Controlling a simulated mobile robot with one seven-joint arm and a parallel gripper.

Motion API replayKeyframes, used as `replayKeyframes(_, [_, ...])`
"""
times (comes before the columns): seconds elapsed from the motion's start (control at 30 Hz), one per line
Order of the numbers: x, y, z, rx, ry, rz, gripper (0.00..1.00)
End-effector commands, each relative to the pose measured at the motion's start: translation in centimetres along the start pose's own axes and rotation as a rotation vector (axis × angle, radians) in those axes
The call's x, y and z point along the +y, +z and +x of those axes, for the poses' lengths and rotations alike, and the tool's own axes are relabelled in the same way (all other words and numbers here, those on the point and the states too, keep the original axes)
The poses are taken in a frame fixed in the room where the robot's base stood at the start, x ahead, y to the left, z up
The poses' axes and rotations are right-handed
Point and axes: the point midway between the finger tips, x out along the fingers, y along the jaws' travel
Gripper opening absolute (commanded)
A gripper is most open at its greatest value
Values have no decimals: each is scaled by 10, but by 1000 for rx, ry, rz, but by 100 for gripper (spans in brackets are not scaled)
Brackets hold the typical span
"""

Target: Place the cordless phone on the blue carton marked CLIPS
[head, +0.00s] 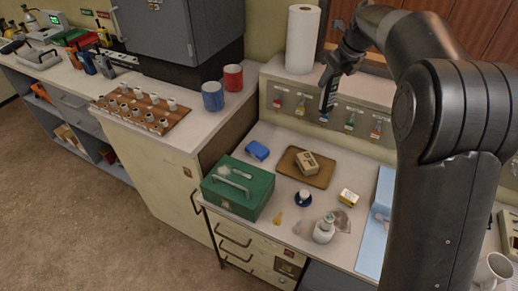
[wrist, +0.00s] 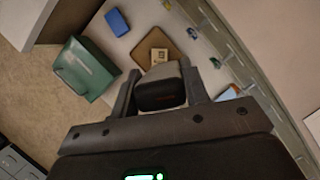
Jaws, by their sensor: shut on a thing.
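My gripper (head: 332,80) is shut on the dark cordless phone (head: 327,98), raised in front of the key rack on the wall. In the wrist view the phone (wrist: 161,92) sits between the two fingers (wrist: 160,95), its dark end toward the camera. The small blue carton (head: 257,150) lies on the desk behind the green box, lower and to the left of my gripper. It also shows at the top left of the wrist view (wrist: 117,21). Its lettering is too small to read. Its top looks clear, and the phone is well apart from it.
A green metal box (head: 260,205) stands in front of the carton. To the carton's right is a brown tray (head: 318,180) bearing a beige box (head: 308,162).

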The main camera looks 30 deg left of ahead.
Motion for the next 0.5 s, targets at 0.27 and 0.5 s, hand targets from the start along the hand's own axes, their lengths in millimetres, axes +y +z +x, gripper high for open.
replayKeyframes(0.27, [59, 36, 14, -1, 39, -95, 0])
replayKeyframes(0.5, [71, 30, 44, 2, 48, -112, 0])
